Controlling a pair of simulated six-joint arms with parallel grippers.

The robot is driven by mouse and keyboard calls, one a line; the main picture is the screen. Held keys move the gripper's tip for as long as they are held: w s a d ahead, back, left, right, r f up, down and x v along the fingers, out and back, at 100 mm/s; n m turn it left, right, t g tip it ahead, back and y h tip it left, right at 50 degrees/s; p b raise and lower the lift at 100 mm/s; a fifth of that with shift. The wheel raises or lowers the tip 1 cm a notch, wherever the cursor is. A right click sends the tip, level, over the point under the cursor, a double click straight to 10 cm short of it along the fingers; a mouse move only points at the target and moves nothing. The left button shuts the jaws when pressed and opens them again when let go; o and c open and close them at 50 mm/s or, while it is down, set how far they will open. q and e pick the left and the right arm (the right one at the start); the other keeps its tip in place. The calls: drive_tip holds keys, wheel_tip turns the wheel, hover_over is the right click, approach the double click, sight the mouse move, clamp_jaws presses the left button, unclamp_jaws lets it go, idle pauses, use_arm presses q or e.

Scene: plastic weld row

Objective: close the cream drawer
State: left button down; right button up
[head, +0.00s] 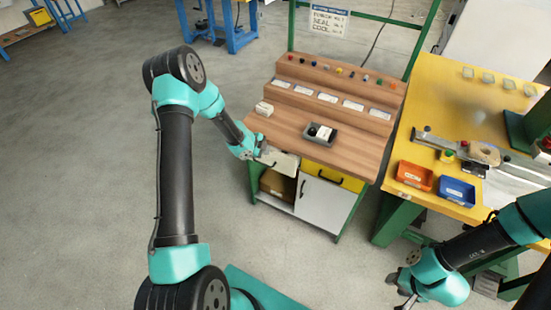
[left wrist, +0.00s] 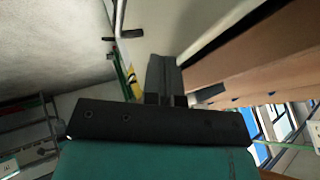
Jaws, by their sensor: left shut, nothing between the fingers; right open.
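The cream drawer (head: 284,162) is at the left under the wooden bench top in the head view. It appears to stick out from the bench front, but how far is hard to tell. My left gripper (head: 262,151) is shut and empty at the drawer's left end, partly covering it. In the left wrist view its closed fingers (left wrist: 163,72) point towards a pale panel (left wrist: 185,25) that looks like the drawer; contact cannot be told. My right gripper (head: 402,291) is open and empty at the lower right, far from the drawer.
A yellow drawer (head: 333,175) sits right of the cream one, above a white cabinet door (head: 322,202). A grey tray (head: 320,134) and white box (head: 264,108) stand on the bench. A yellow table (head: 440,100) with orange and blue bins is at right.

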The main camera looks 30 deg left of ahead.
use_arm(q)
drive_tip(key=shift+w+a, duration=0.1)
drive_tip(key=shift+w, duration=0.35)
drive_tip(key=shift+s, duration=0.15)
drive_tip(key=shift+s, duration=0.65)
drive_tip(key=s+f+v, duration=0.1)
drive_tip(key=v, duration=1)
drive_tip(key=shift+s, duration=0.45)
drive_tip(key=shift+r, duration=0.1)
